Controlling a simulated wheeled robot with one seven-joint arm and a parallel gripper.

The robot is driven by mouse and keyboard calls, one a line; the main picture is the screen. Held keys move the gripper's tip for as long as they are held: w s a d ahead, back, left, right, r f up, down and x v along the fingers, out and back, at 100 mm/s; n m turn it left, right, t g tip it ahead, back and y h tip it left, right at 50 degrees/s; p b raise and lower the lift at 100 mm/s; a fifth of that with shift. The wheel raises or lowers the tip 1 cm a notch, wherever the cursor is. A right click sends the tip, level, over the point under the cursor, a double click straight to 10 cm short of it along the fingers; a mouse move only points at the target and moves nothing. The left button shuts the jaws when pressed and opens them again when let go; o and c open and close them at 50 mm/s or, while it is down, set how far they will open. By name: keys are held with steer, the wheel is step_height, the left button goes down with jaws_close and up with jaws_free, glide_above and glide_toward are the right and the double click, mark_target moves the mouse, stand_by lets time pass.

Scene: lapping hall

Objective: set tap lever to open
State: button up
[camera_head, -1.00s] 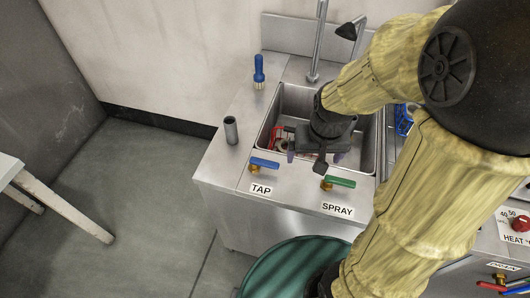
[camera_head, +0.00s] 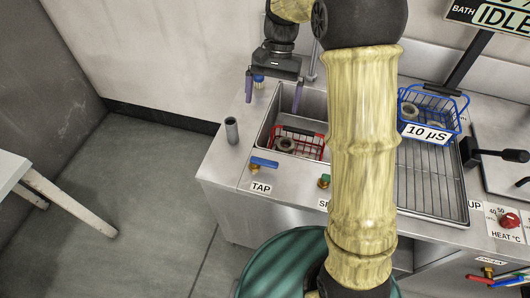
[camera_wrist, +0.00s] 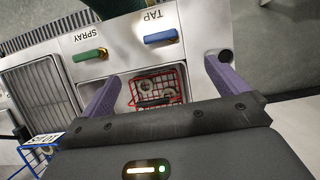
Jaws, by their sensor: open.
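The tap lever (camera_head: 264,162) is a blue handle on a brass valve at the front left of the steel sink counter, above a TAP label (camera_head: 261,188). It lies roughly along the counter's front edge. It also shows in the wrist view (camera_wrist: 160,36), beyond my fingers. My gripper (camera_head: 272,92) is open and empty, with two purple fingers, raised above the back left of the sink and apart from the lever. Both fingers show in the wrist view (camera_wrist: 160,80). The green spray lever (camera_wrist: 90,55) stands beside the blue one; my arm partly hides it in the head view.
A red basket (camera_head: 300,142) with ring parts sits in the sink (camera_head: 268,128). A grey cup (camera_head: 232,130) stands on the counter left of it. A blue basket (camera_head: 432,108) stands on the drain rack (camera_head: 428,185). A green drum (camera_head: 262,262) stands in front.

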mark_target(264, 161)
steer(key=b+x, duration=0.1)
steer(key=x, duration=1.6)
steer(key=shift+f, duration=0.3)
steer(key=c, duration=1.4)
